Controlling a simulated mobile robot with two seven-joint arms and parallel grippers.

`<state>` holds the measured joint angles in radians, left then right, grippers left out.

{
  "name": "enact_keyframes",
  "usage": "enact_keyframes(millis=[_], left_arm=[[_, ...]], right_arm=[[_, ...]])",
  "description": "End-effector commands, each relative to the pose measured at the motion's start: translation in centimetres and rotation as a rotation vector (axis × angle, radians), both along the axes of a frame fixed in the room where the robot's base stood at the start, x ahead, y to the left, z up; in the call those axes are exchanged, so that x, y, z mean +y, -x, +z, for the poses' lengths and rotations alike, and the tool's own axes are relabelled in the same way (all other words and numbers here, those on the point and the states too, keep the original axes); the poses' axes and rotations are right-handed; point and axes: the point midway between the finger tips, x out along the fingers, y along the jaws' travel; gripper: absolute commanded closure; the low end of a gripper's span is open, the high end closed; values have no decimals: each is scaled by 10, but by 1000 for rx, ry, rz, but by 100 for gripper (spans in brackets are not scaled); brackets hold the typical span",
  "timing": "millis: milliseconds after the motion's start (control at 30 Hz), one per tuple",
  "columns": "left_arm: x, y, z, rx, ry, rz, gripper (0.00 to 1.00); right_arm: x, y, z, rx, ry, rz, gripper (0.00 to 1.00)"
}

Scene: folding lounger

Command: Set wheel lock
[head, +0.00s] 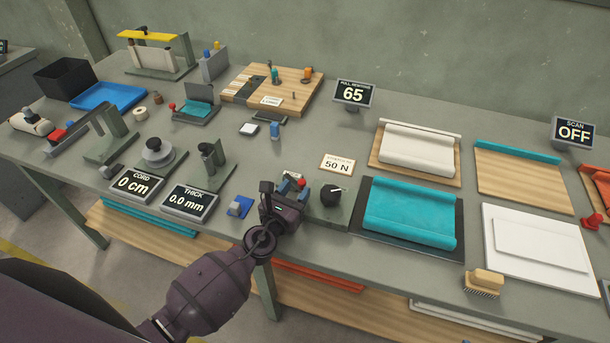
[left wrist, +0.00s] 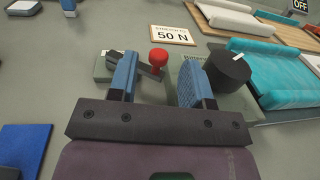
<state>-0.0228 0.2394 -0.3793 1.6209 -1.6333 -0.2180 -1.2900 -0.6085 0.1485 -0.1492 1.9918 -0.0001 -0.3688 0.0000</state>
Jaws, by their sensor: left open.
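The red knob also shows in the head view (head: 301,183), partly hidden by the gripper. A black round dial (head: 331,195) is just right of the gripper; the left wrist view shows it (left wrist: 228,68) behind the right finger. My right gripper is out of view.
A card reading 50 N (head: 337,165) lies behind the lever. A blue pad (head: 240,206) is left of the gripper. Teal rolled material (head: 410,213) on a dark board lies to the right. Displays reading 0 cm (head: 134,186) and 0.0 mm (head: 188,201) stand left.

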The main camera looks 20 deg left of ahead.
Motion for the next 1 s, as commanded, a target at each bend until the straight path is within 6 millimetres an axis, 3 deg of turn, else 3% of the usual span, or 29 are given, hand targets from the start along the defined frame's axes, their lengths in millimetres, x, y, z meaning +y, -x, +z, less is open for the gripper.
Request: enact_keyframes(millis=[300, 767, 800, 1000], left_arm=[[-8, -45, 0, 0, 1, -1, 55], [-9, -56, 0, 0, 2, 0, 55], [-10, -56, 0, 0, 2, 0, 56], [-9, -56, 0, 0, 2, 0, 87]], right_arm=[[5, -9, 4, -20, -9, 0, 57], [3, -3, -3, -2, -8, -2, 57], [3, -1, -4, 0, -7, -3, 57], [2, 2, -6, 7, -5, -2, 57]])
